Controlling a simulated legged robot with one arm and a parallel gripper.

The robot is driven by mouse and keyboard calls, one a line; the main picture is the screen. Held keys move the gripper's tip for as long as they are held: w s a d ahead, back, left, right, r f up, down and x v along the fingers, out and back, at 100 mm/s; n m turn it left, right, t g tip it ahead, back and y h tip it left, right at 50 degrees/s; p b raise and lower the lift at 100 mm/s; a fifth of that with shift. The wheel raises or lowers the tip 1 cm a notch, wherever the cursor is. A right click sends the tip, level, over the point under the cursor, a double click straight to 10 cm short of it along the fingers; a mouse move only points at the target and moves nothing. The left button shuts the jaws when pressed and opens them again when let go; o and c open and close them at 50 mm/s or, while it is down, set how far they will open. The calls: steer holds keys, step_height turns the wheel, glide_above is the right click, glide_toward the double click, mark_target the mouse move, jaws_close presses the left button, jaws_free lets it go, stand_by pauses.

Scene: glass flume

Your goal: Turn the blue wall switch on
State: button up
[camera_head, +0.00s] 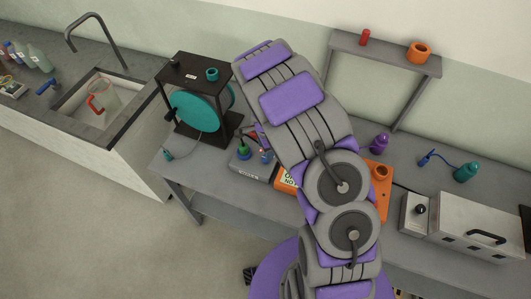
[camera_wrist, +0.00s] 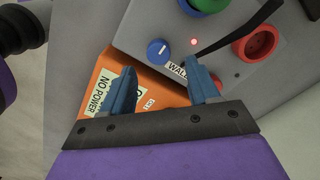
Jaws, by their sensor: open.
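In the wrist view, a round blue knob (camera_wrist: 157,50) with a white pointer line sits on a grey panel (camera_wrist: 143,22). A white label (camera_wrist: 180,70) reading "WAL…" is below it, partly covered by a finger. A small red light (camera_wrist: 194,42) glows to the knob's right. My gripper (camera_wrist: 162,86) is open and empty, its two blue fingers pointing toward the panel. The knob is ahead of the gap between the fingertips and appears apart from them. In the head view my arm hides the gripper, and I cannot make out the knob.
An orange box (camera_wrist: 103,71) with a "NO POWER" sign lies beside the panel. Red (camera_wrist: 256,45) and green round parts and a dark lever or cable crowd the panel. In the head view, the bench (camera_head: 225,189) holds a teal reel (camera_head: 195,112) and a white case (camera_head: 478,225).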

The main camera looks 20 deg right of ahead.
step_height(320, 180, up, 12)
stand_by(0.4)
steer(key=shift+a+r, duration=0.1)
stand_by(0.3)
steer(key=s+d+r+n+b, duration=0.1)
steer(key=s+r+n+b, duration=0.2)
steer(key=s+r+n, duration=0.55)
steer(key=s+r+n+g+b, duration=0.1)
steer(key=s+n+b, duration=0.2)
steer(key=s, duration=2.3)
steer(key=a+n, duration=0.1)
steer(key=n, duration=0.4)
steer(key=shift+s+r+g+b, duration=0.15)
steer(key=shift+r+g+b, duration=0.1)
steer(key=shift+g+b, duration=0.15)
